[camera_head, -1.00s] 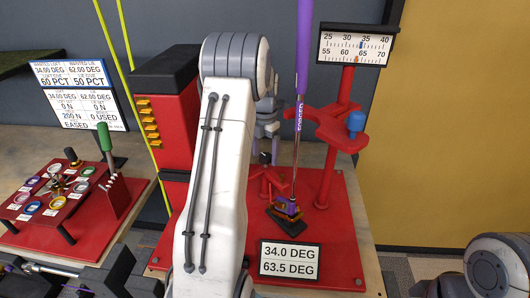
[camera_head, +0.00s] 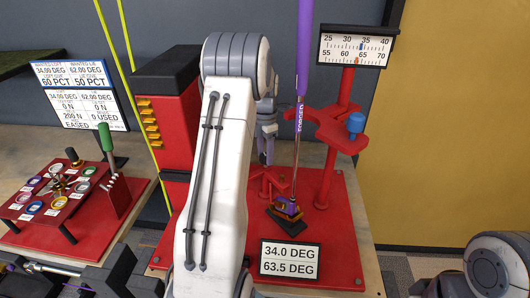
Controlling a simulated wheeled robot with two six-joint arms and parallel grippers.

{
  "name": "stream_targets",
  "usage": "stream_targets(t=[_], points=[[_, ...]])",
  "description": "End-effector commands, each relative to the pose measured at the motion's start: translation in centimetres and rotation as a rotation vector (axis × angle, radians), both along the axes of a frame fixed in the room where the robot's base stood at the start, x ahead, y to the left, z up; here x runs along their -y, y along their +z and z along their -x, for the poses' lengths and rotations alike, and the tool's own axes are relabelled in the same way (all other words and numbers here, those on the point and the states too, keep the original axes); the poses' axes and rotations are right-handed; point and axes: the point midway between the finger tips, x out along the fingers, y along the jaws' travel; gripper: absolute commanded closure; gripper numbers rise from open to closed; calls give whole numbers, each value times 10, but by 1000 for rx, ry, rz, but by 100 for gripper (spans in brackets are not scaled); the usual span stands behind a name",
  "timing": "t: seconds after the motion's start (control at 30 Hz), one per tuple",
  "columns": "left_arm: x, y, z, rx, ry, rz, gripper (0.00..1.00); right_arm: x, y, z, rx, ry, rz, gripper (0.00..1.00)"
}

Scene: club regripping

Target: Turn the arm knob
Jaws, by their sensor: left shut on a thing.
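My left arm rises through the middle of the view, and its gripper (camera_head: 266,153) points down behind the forearm, left of the club shaft. It is shut at the red bending fixture (camera_head: 335,235); the arm knob in its jaws is too hidden to make out. The golf club (camera_head: 297,125) stands upright, with a purple grip and its head clamped low in the fixture. The readout plate (camera_head: 290,260) shows 34.0 DEG and 63.5 DEG. The dial board (camera_head: 356,47) carries a blue and an orange pointer. My right gripper is out of view.
A blue knob (camera_head: 356,122) tops the red bracket at the right. A red cabinet (camera_head: 165,125) stands left of my arm. Further left are a red tray of coloured rings (camera_head: 45,195), a green-handled lever (camera_head: 106,138) and a sign (camera_head: 80,92) with wanted 34.00 and 62.00 DEG.

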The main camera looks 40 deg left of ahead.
Motion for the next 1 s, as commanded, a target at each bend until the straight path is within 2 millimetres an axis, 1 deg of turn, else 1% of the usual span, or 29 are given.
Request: stream_targets(t=[0.03, 1.0], points=[[0, 2, -1, 4, -45, 0, 100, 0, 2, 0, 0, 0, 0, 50], [-1, 2, -4, 6, -966, -2, 100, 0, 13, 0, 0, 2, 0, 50]])
